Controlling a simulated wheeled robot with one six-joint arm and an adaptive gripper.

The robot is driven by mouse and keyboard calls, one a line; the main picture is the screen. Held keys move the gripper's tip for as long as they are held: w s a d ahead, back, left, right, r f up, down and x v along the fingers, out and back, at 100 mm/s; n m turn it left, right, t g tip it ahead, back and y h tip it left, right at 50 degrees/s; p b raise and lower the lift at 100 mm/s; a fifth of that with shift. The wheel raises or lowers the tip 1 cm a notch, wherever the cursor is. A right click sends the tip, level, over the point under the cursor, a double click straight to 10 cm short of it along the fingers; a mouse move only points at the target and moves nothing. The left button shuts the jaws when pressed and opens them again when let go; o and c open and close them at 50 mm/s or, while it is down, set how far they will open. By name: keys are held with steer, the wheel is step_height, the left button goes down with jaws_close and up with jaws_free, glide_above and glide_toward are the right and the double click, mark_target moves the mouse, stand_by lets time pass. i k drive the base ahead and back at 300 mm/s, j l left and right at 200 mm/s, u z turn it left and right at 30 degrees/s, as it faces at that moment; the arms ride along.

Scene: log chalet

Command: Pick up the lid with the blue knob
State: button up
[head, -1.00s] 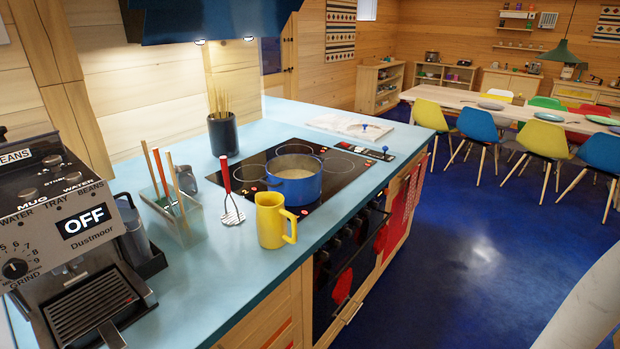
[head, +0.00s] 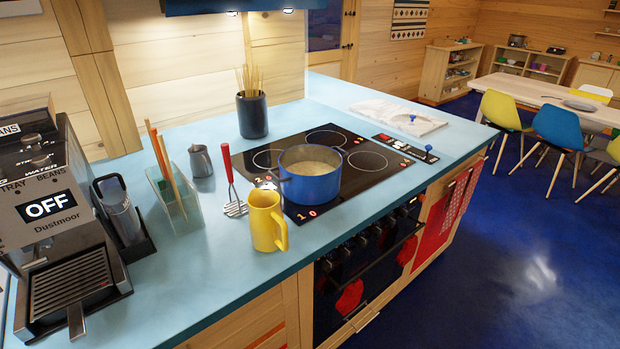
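A small blue knob (head: 411,118) stands up on a pale, flat piece lying at the far right of the light-blue counter, beyond the hob. The lid's outline under this knob is hard to make out against the pale marbled board (head: 375,108). A second small blue knob (head: 428,149) stands on a dark strip just right of the hob; what it belongs to is unclear. A blue pot (head: 310,181) with no lid on it and pale contents sits on the hob. My gripper is not in view.
The black hob (head: 325,137) shows red lit digits. A yellow jug (head: 265,220), a masher (head: 232,185), a utensil holder (head: 176,205), a small metal pitcher (head: 201,161) and a dark cup of sticks (head: 252,115) stand near it. The coffee machine (head: 60,220) fills the left. Blue floor right of the counter is open.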

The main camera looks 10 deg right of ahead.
mark_target(413, 122)
steer(key=i+l, duration=0.15)
steer(key=i, duration=0.15)
steer(key=i+l, duration=0.45)
steer(key=l, duration=0.2)
steer(key=i+l+z, duration=0.1)
steer(key=i+l, duration=0.15)
steer(key=l, duration=0.25)
steer(key=i+l, duration=0.3)
steer(key=l, duration=0.2)
steer(key=i+l, duration=0.3)
steer(key=l, duration=0.15)
steer(key=l+z, duration=0.05)
